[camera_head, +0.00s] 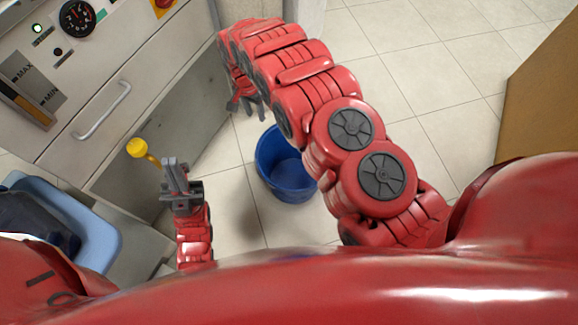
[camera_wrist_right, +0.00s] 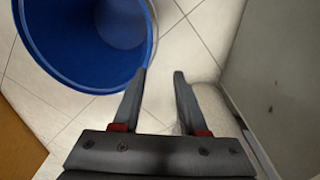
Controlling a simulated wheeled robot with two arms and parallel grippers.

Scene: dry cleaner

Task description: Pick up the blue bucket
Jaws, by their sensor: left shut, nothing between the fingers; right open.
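The blue bucket (camera_head: 285,182) stands upright on the tiled floor in the head view, partly covered by my right arm. It looks empty. In the right wrist view the bucket (camera_wrist_right: 62,52) fills the upper left, its open rim close to the left fingertip. My right gripper (camera_head: 250,108) is above and beside the bucket. In the right wrist view it (camera_wrist_right: 160,80) is open with only floor between its fingers. I cannot tell whether a finger touches the rim. My left gripper (camera_head: 175,162) is shut and empty, left of the bucket.
A grey machine (camera_head: 105,80) with a gauge, drawer handle and yellow knob (camera_head: 138,148) stands at the left. A light blue basket (camera_head: 100,240) with dark cloth is at lower left. A brown panel (camera_head: 545,95) is at right. Tiled floor (camera_head: 440,85) is clear beyond my right arm.

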